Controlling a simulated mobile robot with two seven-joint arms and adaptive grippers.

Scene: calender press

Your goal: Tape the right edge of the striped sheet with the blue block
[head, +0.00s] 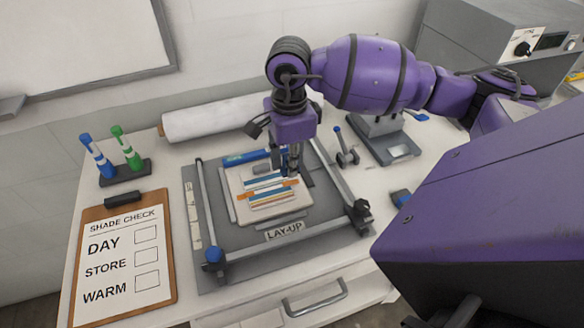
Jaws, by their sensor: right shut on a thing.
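The striped sheet (268,193), with white, blue and orange bands, lies on a pale board (244,215) inside the grey lay-up frame. My right gripper (291,172) points down over the right side of the sheet, near its upper right corner. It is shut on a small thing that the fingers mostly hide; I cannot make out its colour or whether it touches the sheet. A blue bar (240,159) lies behind the sheet, its right end close to the fingers. A small blue and dark block (400,197) lies on the table right of the frame. My left gripper is out of view.
The lay-up frame (285,246) has side rails and a blue knob (212,254). A clipboard (123,255) and a stand with blue and green markers (125,171) are at left.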

